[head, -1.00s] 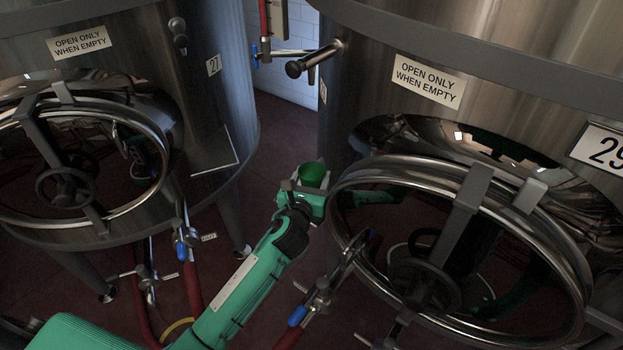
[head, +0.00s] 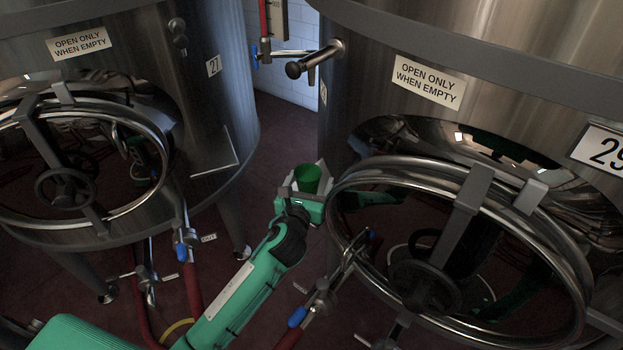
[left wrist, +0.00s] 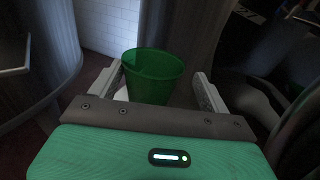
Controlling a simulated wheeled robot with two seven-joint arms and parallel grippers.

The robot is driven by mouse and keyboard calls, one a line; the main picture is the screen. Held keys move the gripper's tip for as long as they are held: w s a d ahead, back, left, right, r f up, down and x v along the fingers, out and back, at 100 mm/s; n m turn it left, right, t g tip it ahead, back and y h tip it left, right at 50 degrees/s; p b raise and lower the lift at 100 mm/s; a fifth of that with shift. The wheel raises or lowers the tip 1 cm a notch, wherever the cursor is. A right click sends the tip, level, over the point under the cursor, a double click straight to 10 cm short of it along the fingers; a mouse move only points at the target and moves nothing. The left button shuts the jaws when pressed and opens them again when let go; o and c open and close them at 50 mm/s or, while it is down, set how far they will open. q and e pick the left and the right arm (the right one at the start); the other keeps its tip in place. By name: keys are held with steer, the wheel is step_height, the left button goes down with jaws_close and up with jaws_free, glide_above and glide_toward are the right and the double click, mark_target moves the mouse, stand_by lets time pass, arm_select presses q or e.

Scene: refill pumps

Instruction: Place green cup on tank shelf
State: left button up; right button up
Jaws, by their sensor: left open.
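The green cup (head: 307,179) is upright in the gap between the two tanks, close to the left side of the right tank. My left gripper (head: 306,176) is open, with one finger on each side of the cup. The left wrist view shows the green cup (left wrist: 153,80) between the spread fingers, with a gap on each side. A small whitish patch shows beside the cup's lower left. The cup's base and what bears it are hidden behind my gripper, so I cannot tell whether it stands on a shelf. My right gripper is not in view.
The left tank (head: 225,110) carries number 27 and a flat plate (head: 215,158) on its side. The right tank (head: 400,40) carries number 29. Its round hatch (head: 345,188) is close beside my gripper. A pipe handle (head: 313,60) juts out above. Red hoses run below.

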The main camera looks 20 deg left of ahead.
arm_select(q)
steer(key=s, duration=1)
steer(key=shift+s+d+b, duration=0.15)
steer(key=shift+b, duration=0.2)
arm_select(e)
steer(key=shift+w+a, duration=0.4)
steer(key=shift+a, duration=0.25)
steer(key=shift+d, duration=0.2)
